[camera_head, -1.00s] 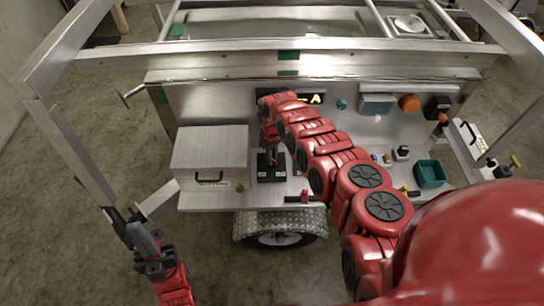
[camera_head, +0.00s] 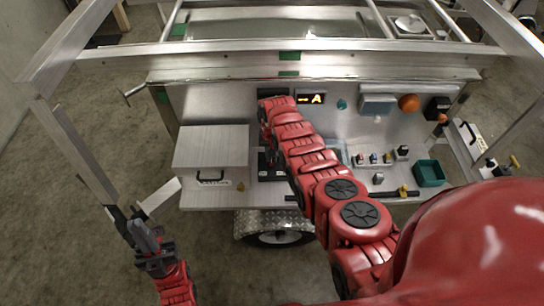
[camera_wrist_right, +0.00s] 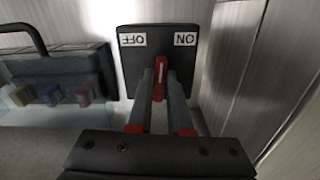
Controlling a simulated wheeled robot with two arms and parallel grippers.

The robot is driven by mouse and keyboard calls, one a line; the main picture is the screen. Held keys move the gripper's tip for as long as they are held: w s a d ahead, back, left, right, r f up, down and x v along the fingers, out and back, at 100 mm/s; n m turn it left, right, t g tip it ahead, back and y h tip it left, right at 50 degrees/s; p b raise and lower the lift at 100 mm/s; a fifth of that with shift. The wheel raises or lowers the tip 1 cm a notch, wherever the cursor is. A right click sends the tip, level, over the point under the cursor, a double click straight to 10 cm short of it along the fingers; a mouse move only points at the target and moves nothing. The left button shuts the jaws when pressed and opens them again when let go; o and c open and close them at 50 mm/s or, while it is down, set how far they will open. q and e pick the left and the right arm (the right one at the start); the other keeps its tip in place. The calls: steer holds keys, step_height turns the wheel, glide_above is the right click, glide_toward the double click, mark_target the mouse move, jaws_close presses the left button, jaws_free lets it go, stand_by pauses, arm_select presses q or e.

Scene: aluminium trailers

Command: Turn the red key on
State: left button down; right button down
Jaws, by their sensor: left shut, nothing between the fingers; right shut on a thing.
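The red key (camera_wrist_right: 161,68) stands upright in the black switch box (camera_wrist_right: 130,56) in the right wrist view, between upside-down OFF and ON labels. My right gripper (camera_wrist_right: 163,90) is shut on the key, its two grey fingers on either side of it. The key points straight between the labels; which setting it has I cannot tell. In the head view the switch box (camera_head: 264,172) is partly hidden behind my right arm, and the key and right gripper are hidden. My left gripper (camera_head: 143,236) is shut and empty at the lower left, away from the panel.
A grey box with a handle (camera_head: 211,155) stands left of the switch box on the trailer shelf. A lit display (camera_head: 311,99) is on the panel above. Coloured buttons (camera_head: 373,158) and a green bin (camera_head: 430,173) are to the right. A vertical metal wall (camera_wrist_right: 245,70) is close by.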

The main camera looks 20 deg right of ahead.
steer(key=m+b, duration=0.1)
steer(key=m, duration=0.3)
steer(key=shift+w+a, duration=0.1)
steer(key=shift+w, duration=0.1)
steer(key=shift+m, duration=1.8)
steer(key=c, duration=0.8)
jaws_free()
steer(key=shift+c, duration=0.2)
steer(key=shift+r+b, duration=0.15)
steer(key=shift+b, duration=0.15)
